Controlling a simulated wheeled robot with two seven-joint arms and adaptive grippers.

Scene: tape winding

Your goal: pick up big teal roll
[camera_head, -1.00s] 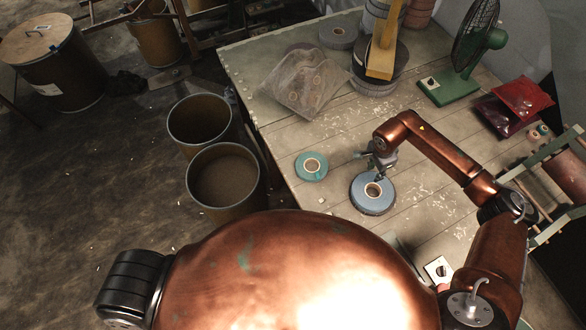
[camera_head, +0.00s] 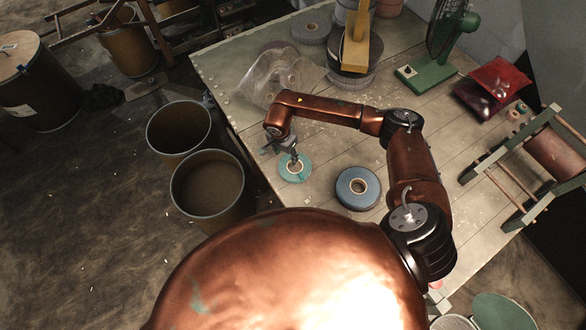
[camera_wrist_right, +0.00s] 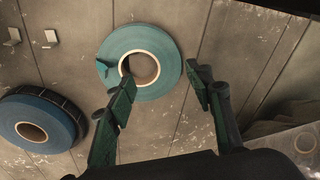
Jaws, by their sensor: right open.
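The teal roll (camera_head: 283,171) lies flat on the table, near its left edge. My right gripper (camera_head: 293,156) is over its far side in the head view. In the right wrist view the teal roll (camera_wrist_right: 112,52) shows its cardboard core and a loose tape end at its left. My right gripper (camera_wrist_right: 164,80) is open and empty there. Its left finger overlaps the roll near the core hole, and its right finger is just off the roll's right side. The height of the fingers above the roll is hard to tell. My left gripper is out of view.
A thicker blue roll (camera_head: 345,190) lies to the right of the teal roll; it also shows in the wrist view (camera_wrist_right: 12,113). A clear plastic bag (camera_head: 262,80) lies behind. A green fan (camera_head: 437,72) and red packets (camera_head: 492,84) stand farther right. Two bins are beside the table.

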